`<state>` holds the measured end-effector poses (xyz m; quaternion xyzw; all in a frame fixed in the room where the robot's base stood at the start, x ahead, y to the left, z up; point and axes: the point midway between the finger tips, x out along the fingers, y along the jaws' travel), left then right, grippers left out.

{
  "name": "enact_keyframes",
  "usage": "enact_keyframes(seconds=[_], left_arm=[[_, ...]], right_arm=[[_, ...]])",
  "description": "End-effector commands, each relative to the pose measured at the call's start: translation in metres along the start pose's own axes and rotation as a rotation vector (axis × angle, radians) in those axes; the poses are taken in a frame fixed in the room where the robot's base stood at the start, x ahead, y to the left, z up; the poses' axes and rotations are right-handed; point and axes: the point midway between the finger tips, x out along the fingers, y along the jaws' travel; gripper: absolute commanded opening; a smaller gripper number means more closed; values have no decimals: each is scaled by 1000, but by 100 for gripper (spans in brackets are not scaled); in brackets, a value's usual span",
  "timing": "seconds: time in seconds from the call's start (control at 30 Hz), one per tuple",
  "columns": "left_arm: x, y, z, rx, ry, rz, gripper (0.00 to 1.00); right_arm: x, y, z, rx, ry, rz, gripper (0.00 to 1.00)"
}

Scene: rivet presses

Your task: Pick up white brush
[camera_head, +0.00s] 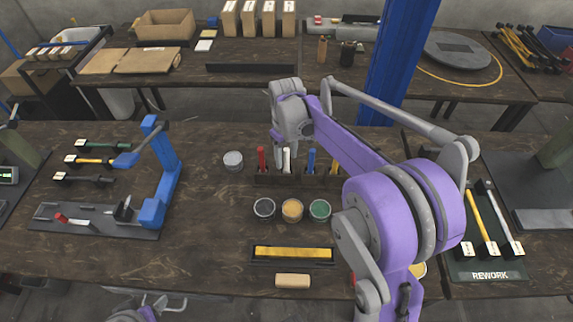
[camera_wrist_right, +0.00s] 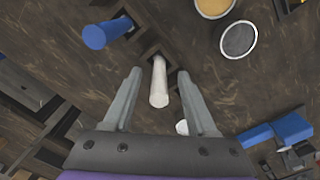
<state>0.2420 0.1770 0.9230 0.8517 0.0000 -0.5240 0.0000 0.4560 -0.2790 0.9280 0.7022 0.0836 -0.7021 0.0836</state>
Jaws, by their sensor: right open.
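The white brush (camera_head: 287,160) stands upright in a dark holder (camera_head: 262,181), between a red brush (camera_head: 261,158) and a blue brush (camera_head: 311,160). In the right wrist view the white brush (camera_wrist_right: 159,82) shows as a white handle in its slot, between the lines of my fingers. My right gripper (camera_head: 283,160) is over the holder at the white brush; it also shows in the wrist view (camera_wrist_right: 160,90), open and with nothing gripped. Whether a finger touches the handle cannot be told. My left gripper (camera_head: 163,303) is partly in view at the bottom edge, away from the brushes.
A blue press (camera_head: 160,180) stands further left.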

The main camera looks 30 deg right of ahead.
Motion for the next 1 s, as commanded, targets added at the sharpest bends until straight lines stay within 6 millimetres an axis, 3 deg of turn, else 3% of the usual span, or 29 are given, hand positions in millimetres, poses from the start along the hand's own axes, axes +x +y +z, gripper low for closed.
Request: enact_keyframes(seconds=[0.13,0.37,0.7,1.0], left_arm=[[1,0,1,0,0,0,69],[1,0,0,0,0,0,69],[1,0,0,0,0,0,69],[1,0,0,0,0,0,69]], right_arm=[[13,0,0,1,0,0,57],[14,1,0,1,0,0,57],[14,1,0,2,0,0,0],[14,1,0,2,0,0,0]])
